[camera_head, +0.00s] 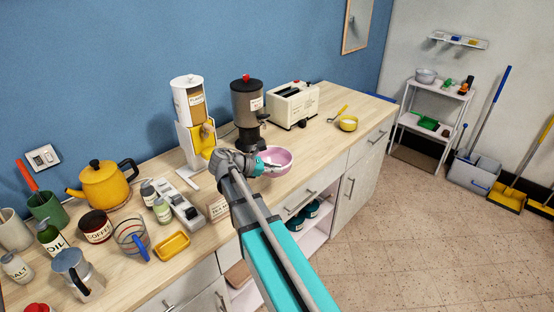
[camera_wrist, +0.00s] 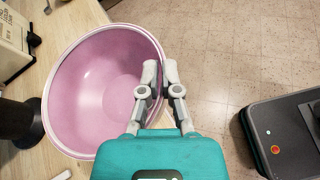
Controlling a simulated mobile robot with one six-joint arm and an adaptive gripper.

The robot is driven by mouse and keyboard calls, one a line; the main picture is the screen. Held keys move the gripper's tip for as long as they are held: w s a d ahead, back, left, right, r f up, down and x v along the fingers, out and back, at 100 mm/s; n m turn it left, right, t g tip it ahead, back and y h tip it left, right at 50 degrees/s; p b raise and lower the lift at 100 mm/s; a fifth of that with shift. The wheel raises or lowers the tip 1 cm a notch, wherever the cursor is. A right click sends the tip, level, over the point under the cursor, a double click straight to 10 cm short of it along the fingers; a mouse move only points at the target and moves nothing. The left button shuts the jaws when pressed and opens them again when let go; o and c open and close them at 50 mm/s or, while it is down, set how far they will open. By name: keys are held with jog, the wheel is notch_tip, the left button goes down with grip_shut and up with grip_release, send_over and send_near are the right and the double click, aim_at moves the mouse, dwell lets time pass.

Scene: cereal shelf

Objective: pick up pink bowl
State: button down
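The pink bowl (camera_head: 276,160) is at the front edge of the counter, below the dark dispenser. In the wrist view the bowl (camera_wrist: 95,85) fills the left half, empty, with its pale rim showing. My gripper (camera_wrist: 161,72) is at the rim's right side, one finger inside the bowl and one outside. The fingers are close together with the rim between them, so it looks shut on the rim. In the head view my gripper (camera_head: 262,166) meets the bowl's left side. I cannot tell whether the bowl touches the counter.
The dark dispenser (camera_head: 247,103) and a white toaster (camera_head: 293,104) stand behind the bowl. A cereal dispenser (camera_head: 190,115) is to the left. A yellow bowl (camera_head: 348,123) sits farther right. Open floor (camera_head: 430,220) lies to the right.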

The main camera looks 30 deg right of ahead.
jog(key=shift+s+a+r+p, duration=0.15)
jog(key=shift+s+a+r, duration=0.1)
jog(key=shift+s, duration=0.25)
jog(key=shift+s+a+r+p, duration=0.2)
jog(key=shift+s+a+r, duration=0.1)
jog(key=shift+s, duration=0.2)
jog(key=shift+s+a+r+p, duration=0.15)
jog(key=shift+s+a+r, duration=0.1)
jog(key=shift+s, duration=0.25)
